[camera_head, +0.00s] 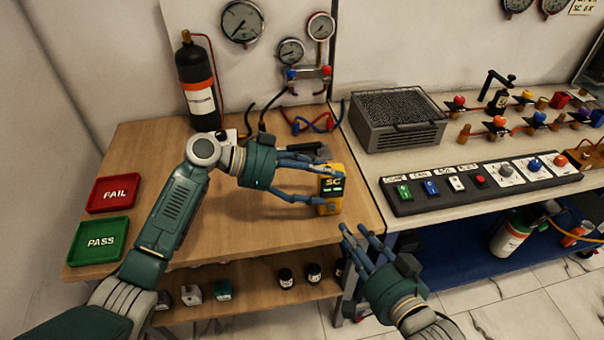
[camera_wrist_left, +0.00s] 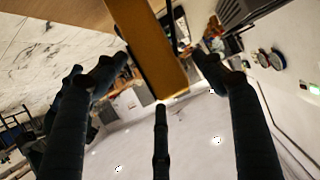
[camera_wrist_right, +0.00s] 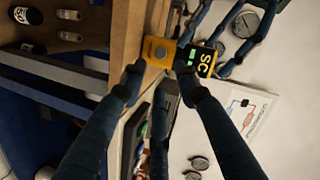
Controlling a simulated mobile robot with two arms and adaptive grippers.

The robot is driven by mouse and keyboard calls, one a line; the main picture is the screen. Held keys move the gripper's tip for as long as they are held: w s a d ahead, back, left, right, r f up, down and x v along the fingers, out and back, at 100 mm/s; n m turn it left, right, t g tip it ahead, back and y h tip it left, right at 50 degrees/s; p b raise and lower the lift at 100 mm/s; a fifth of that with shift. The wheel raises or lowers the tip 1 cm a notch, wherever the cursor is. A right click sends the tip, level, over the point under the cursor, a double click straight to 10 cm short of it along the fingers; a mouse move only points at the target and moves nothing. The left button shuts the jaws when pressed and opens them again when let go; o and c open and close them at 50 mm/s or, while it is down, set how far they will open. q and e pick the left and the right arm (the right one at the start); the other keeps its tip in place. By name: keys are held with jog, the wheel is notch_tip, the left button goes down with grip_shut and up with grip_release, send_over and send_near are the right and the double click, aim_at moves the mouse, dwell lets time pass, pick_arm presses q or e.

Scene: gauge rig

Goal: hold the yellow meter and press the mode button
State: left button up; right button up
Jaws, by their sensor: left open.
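The yellow meter (camera_head: 330,190) stands upright near the right edge of the wooden bench, its dark SC display with green marks facing out. My left gripper (camera_head: 318,178) is open, its fingers reaching to either side of the meter. In the left wrist view the meter's yellow body (camera_wrist_left: 150,45) lies between the spread fingers. My right gripper (camera_head: 352,235) is below and right of the meter, off the bench edge, fingers partly spread and empty. In the right wrist view a round grey button (camera_wrist_right: 160,53) shows on the meter, just beyond the fingertips. Finger contact with the meter is unclear.
A red FAIL tray (camera_head: 112,194) and a green PASS tray (camera_head: 99,240) lie at the bench's left. A black-and-orange cylinder (camera_head: 196,85) stands behind. A switch strip (camera_head: 480,185) and a grey mesh-topped box (camera_head: 398,120) sit on the right bench.

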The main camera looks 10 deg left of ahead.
pick_arm(q)
jog(key=shift+x, duration=1.45)
jog(key=shift+c, duration=0.3)
jog(key=c, duration=1.3)
jog(key=shift+c, duration=0.3)
pick_arm(e)
grip_shut()
